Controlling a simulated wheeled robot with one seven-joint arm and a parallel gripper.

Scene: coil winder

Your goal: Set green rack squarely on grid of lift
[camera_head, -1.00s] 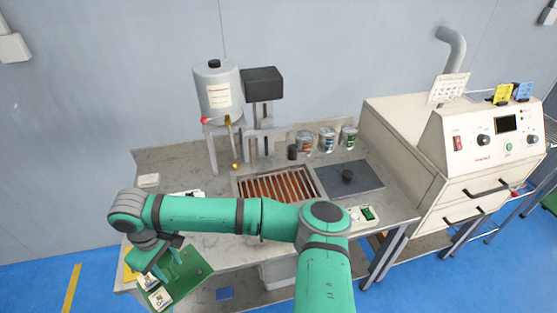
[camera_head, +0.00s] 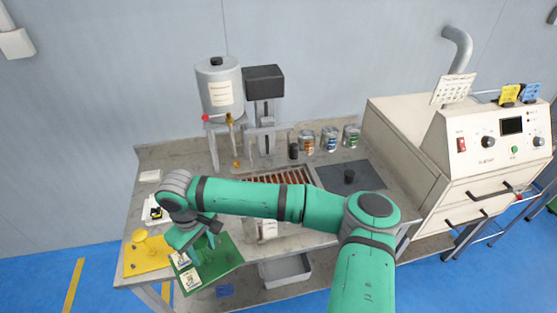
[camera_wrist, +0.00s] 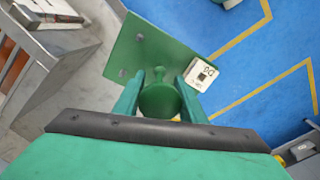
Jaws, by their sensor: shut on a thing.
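My gripper (camera_head: 204,238) is shut on the upright knobbed handle of the green rack (camera_head: 222,263). The green rack is a flat plate held past the table's front left edge. White labelled pieces (camera_head: 190,279) show at its left side. In the wrist view the handle stands between the two fingers (camera_wrist: 160,85), and the plate (camera_wrist: 145,42) reaches out beyond them with one white labelled piece (camera_wrist: 203,72) at its right. The slatted copper-coloured grid (camera_head: 290,176) lies in the tabletop below the grey lift post (camera_head: 266,118). My arm hides its front part.
A yellow rack (camera_head: 145,262) lies at the table's front left corner, close to the green rack. A grey tank (camera_head: 219,88) stands behind the grid. Several cans (camera_head: 330,139) and a dark plate (camera_head: 375,178) are right of it. A grey bin (camera_head: 287,270) is below.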

